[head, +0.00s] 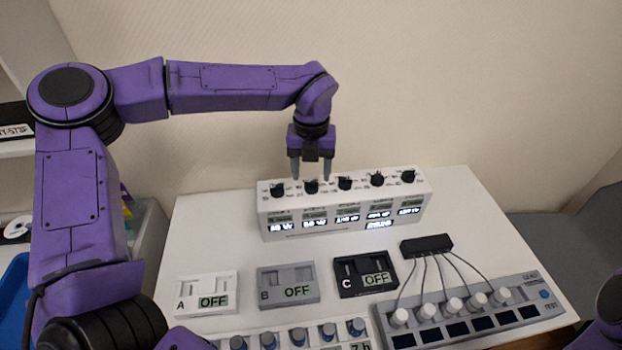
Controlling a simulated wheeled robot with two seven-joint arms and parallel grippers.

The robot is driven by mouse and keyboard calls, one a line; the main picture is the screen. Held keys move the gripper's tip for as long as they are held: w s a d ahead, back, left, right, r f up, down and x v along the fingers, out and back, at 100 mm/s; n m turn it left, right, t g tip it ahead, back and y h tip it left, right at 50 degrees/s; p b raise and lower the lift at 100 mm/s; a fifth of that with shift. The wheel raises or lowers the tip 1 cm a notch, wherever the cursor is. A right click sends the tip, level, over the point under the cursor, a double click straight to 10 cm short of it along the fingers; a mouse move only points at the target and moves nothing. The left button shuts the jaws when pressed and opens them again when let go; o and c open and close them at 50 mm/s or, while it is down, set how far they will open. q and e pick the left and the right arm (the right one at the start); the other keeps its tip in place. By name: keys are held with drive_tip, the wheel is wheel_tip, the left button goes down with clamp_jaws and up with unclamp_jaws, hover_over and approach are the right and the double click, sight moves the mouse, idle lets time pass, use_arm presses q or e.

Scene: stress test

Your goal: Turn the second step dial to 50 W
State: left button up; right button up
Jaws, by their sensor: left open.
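A white step console (290,228) stands at the back of the white table, with a row of black dials along its top and lit displays on its front. The second step dial (311,187) is second from the left. The second display (314,223) is lit, but its number is too small to read surely. My left gripper (311,177) points down with its fingers open, one to each side of the second dial. I cannot tell whether they touch it. My right gripper is out of view; only a purple piece of my arm shows at the lower right edge.
Switch boxes A (207,293), B (288,287) and C (365,275) stand in front of the console, A and B reading OFF. A grey knob panel (470,316) is wired to a black block (426,244). Another knob panel lies at the front edge. A wall rises behind.

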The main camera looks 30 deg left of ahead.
sight(312, 182)
use_arm(q)
wheel_tip(312, 182, up, 7)
drive_tip(key=shift+r+b, duration=0.2)
drive_tip(key=shift+b, duration=0.1)
